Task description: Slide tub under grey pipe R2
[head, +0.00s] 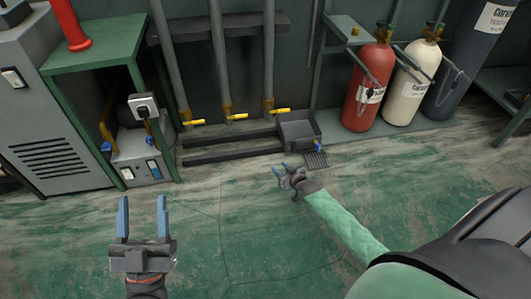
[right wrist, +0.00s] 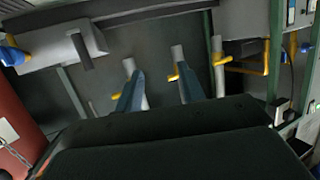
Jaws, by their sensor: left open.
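The grey tub (head: 299,131) sits at the right end of two dark floor rails, below and slightly right of the rightmost pipe. Three grey pipes, left (head: 168,60), middle (head: 219,60) and right (head: 268,60), come down the wall to yellow-handled valves. I see no R2 label. My right gripper (head: 282,168) is open and empty, in front of the tub and apart from it. In the right wrist view, its blue fingers (right wrist: 158,78) are spread, and the tub (right wrist: 88,42) is at upper left. My left gripper (head: 143,203) is open and empty above the floor at lower left.
Dark rails (head: 230,148) run left from the tub. Red (head: 368,90) and cream (head: 412,85) cylinders stand right. A green stand (head: 95,60) with a grey unit (head: 140,160) stands left. The front floor is clear.

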